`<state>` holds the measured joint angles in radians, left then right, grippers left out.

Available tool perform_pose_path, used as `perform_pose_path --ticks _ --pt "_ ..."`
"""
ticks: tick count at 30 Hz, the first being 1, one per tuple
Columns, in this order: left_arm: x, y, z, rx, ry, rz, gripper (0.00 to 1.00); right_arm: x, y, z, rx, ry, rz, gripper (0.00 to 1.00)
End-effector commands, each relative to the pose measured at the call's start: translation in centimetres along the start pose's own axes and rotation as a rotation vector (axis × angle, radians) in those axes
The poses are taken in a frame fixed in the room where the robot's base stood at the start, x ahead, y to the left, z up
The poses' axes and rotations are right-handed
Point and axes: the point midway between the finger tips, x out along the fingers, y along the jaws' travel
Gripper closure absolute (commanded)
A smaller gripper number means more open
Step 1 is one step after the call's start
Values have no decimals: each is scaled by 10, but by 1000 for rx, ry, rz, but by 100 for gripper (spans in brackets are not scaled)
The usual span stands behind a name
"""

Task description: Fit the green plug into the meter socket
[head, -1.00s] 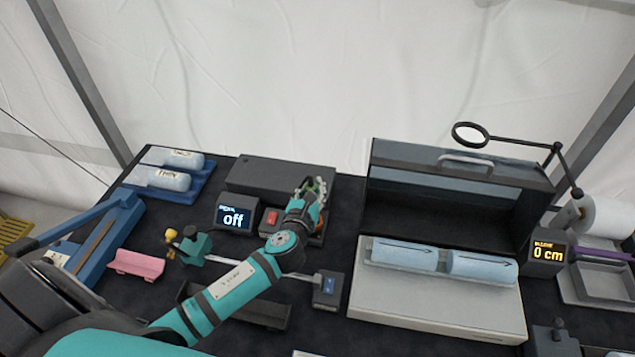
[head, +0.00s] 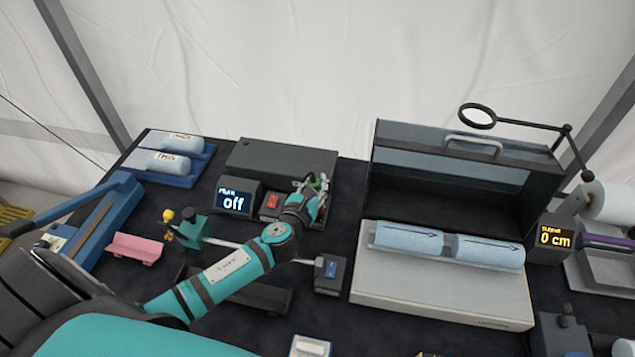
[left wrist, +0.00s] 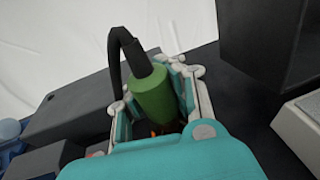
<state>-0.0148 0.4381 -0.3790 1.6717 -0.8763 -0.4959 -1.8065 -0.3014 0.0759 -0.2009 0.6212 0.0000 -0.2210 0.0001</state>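The green plug (left wrist: 153,97) stands between the fingers of my left gripper (left wrist: 155,110) in the left wrist view, with a black cable bending over from its top. The fingers sit on both sides of it and appear closed on it. In the head view my left gripper (head: 314,190) is over the base right of the red switch, and only a bit of green shows between the fingers. The meter (head: 236,200) reads "off". The socket is hidden under the gripper, so I cannot tell whether the plug is in it. My right gripper is not in view.
A red switch (head: 272,201) sits between meter and gripper. A long dark box (head: 280,166) lies behind. An open case (head: 455,190) and a pale base with two blue cylinders (head: 440,299) stand right. A pink holder (head: 134,248) and a blue lever press (head: 110,222) stand left.

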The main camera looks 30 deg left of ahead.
Motion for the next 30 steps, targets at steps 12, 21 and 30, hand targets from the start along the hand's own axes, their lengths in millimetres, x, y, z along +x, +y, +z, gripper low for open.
perform_pose_path --ticks 12,21,30 --pt "1 0 -6 0 -1 0 100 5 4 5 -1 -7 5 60" --pt "1 0 -6 0 -1 0 100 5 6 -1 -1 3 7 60" --pt "2 0 -5 14 1 -48 100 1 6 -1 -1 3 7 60"
